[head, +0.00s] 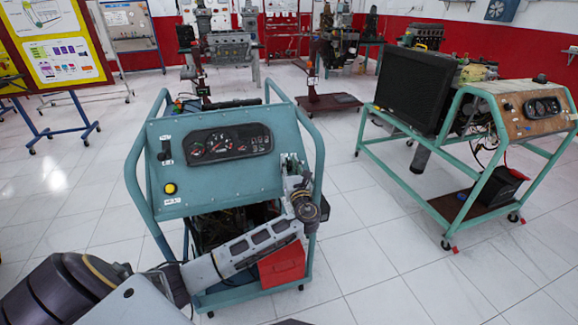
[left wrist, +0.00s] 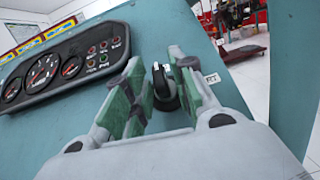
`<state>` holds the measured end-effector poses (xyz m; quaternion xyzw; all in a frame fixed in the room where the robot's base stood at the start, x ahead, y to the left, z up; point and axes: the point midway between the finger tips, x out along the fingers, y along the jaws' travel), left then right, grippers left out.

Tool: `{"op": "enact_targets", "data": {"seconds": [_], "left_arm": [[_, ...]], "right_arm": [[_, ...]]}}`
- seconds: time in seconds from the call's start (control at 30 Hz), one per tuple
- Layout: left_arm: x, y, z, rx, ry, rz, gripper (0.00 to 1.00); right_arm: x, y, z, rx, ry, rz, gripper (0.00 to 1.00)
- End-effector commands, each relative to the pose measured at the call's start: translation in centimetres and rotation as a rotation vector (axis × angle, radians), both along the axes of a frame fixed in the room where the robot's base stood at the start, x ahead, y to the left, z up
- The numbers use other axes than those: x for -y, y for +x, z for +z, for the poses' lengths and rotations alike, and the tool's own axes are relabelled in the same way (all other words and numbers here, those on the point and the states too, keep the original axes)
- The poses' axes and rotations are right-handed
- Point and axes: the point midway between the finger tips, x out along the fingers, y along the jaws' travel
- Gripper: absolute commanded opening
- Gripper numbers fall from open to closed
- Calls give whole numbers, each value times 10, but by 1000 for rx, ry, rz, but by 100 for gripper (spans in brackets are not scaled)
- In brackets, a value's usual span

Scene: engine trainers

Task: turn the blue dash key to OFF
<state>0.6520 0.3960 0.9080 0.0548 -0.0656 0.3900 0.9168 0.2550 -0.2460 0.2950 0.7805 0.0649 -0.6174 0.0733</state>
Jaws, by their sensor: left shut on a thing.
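The blue dash (head: 215,175) is the sloped panel of the nearer trainer stand. My left gripper (head: 292,170) is at the right part of this panel in the head view, and it hides the key there. In the left wrist view the dark key (left wrist: 159,80) stands on a round black switch between the green-padded fingers of my left gripper (left wrist: 158,88). The fingers are closed in on the key. My right gripper is not in view.
A gauge cluster (head: 226,144) and a yellow button (head: 170,188) are on the panel. The blue tube frame (head: 131,175) rises at its sides. A second trainer stand (head: 520,100) is at the right, with clear tiled floor between them.

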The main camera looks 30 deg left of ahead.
Motion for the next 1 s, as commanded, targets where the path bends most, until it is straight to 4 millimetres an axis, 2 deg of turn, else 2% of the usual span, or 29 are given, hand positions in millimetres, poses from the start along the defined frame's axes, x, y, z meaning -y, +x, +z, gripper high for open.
{"op": "enact_targets", "data": {"seconds": [0.77, 0.8, 0.83, 1.0], "left_arm": [[0, 1, 1, 48, -38, 67, 2], [0, 1, 1, 48, -38, 67, 28], [0, 1, 1, 48, -38, 67, 32], [0, 1, 1, 46, -38, 67, 32]], "right_arm": [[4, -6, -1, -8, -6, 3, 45], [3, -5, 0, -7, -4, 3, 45], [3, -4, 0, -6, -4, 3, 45], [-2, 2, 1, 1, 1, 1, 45]]}}
